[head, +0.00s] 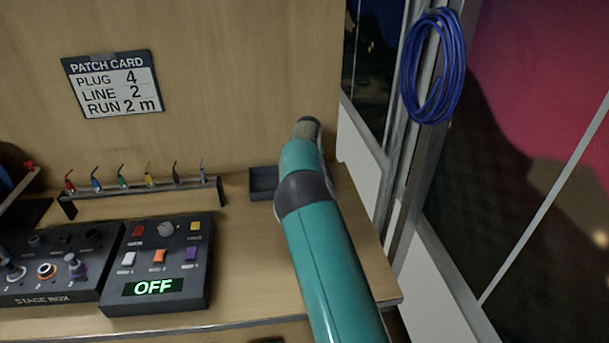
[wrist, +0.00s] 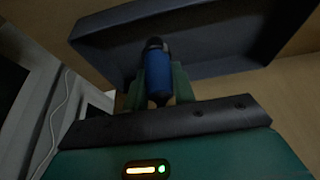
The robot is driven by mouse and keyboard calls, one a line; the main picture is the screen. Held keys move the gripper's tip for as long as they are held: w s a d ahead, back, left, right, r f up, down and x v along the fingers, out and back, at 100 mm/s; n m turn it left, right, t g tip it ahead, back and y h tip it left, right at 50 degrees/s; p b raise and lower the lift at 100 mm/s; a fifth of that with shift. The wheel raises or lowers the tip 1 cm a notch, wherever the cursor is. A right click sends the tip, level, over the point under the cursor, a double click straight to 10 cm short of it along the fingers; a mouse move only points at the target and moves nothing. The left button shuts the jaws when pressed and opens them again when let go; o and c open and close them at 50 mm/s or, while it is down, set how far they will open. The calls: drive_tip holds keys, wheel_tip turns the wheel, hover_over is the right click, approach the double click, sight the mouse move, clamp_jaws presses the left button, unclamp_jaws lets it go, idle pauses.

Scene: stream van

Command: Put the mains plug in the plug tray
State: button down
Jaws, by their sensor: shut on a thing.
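My gripper (wrist: 157,98) is shut on a blue cylindrical plug with a dark end, the mains plug (wrist: 158,84). In the wrist view the plug's dark end overlaps the dark plug tray (wrist: 230,42) behind it. I cannot tell whether it touches the tray. In the head view the plug tray (head: 262,185) is a small dark open box on the counter against the back wall. My teal arm covers its right part and hides my fingers and the plug there.
A rack (head: 140,193) with several coloured plugs stands left of the tray. A switch box (head: 160,265) reading OFF and a stage box (head: 50,268) sit in front. A blue cable coil (head: 434,68) hangs right. The counter (head: 245,265) is bare between switch box and arm.

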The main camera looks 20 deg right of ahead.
drive_tip(key=shift+w+d+f, duration=0.15)
drive_tip(key=shift+w+f, duration=0.1)
drive_tip(key=shift+f, duration=1.65)
drive_tip(key=shift+f, duration=0.15)
drive_tip(key=c, duration=1.1)
unclamp_jaws()
drive_tip(key=shift+c, duration=0.2)
